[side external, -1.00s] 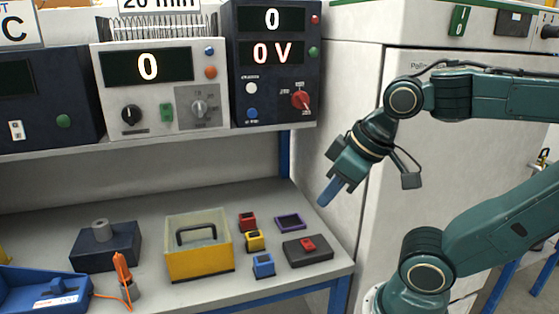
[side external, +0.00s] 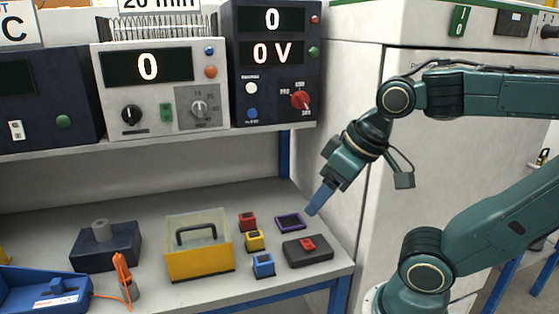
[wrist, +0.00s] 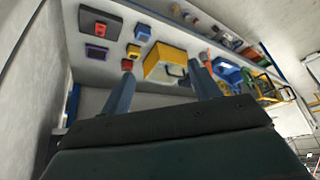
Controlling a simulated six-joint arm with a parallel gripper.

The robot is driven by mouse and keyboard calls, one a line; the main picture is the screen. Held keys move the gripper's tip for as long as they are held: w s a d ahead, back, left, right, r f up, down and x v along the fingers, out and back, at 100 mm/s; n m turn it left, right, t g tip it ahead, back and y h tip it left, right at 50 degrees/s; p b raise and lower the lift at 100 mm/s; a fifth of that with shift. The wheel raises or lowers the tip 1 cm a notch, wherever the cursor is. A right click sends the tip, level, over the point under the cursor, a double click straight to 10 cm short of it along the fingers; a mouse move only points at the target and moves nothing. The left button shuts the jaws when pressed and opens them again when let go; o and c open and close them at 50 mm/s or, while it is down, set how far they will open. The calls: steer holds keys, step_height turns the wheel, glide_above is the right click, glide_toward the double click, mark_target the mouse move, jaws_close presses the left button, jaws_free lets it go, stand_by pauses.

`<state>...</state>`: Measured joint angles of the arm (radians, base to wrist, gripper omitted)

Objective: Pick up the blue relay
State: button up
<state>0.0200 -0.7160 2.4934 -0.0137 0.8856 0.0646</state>
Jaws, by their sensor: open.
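A yellow relay (side external: 254,240), a red relay (side external: 247,222) and a purple frame (side external: 289,222) stand close by. A black block with a red top (side external: 308,252) is right of the blue relay. A yellow box (side external: 201,263) stands left. A shelf with instruments (side external: 160,139) overhangs behind.

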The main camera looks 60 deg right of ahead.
steer(key=m, duration=0.1)
steer(key=m+g+y, duration=0.2)
steer(key=m+y, duration=0.1)
steer(key=m, duration=2.2)
glide_above(264, 259)
steer(key=s+d, duration=0.3)
steer(key=d, duration=0.1)
step_height(264, 259, down, 17)
steer(key=shift+s+a+r, duration=0.15)
steer(key=shift+a, duration=0.05)
steer(key=shift+x, duration=4.25)
steer(key=shift+s+a, duration=0.1)
steer(key=shift+x, duration=2.6)
steer(key=shift+s, duration=0.2)
